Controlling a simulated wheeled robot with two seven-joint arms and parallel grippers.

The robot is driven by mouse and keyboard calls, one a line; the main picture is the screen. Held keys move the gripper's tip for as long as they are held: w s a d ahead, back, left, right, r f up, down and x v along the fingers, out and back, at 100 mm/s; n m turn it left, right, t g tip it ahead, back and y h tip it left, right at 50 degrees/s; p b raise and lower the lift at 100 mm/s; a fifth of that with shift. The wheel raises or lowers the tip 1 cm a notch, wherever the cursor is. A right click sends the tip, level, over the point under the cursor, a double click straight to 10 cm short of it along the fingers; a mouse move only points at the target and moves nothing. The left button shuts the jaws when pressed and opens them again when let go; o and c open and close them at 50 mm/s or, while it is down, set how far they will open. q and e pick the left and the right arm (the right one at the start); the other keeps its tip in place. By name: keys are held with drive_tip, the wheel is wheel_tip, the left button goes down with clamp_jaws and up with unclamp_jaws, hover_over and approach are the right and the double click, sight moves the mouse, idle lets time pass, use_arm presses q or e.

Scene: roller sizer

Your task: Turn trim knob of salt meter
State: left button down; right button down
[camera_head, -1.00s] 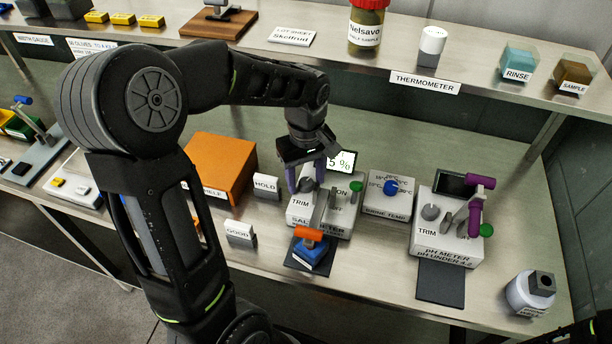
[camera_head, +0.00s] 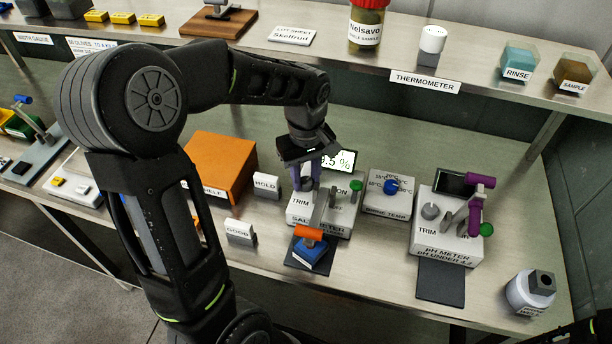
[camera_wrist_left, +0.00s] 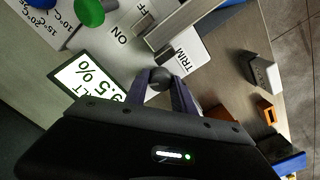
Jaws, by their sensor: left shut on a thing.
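The salt meter (camera_head: 297,215) is a white box with a lit display (camera_head: 342,160) reading a number ending in ".5 %". Its grey trim knob (camera_wrist_left: 160,76) sits between the two purple fingers of my left gripper (camera_wrist_left: 163,84) in the left wrist view, beside the "TRIM" label. My left gripper (camera_head: 308,183) reaches down from above and is shut on the knob. In the head view the fingers mostly hide the knob. The meter also has a green knob (camera_head: 356,186) and an ON/OFF switch (camera_wrist_left: 143,27). My right gripper is not in view.
The brine temp box (camera_head: 388,205) and pH meter (camera_head: 447,243) stand to the right. An orange box (camera_head: 217,163) and the HOLD sign (camera_head: 266,185) stand to the left.

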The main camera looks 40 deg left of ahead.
sight(306, 181)
use_arm(q)
drive_tip(key=m, duration=0.2)
drive_tip(key=shift+m+b, duration=0.35)
drive_tip(key=shift+m, duration=0.05)
drive_tip(key=m, duration=0.2)
drive_tip(key=shift+m, duration=0.3)
drive_tip(key=c, duration=1.1)
unclamp_jaws()
drive_tip(key=shift+o, duration=0.2)
drive_tip(key=shift+r, duration=0.1)
wheel_tip(306, 181, up, 8)
drive_tip(key=shift+f+b, duration=0.15)
drive_tip(key=shift+b, duration=0.4)
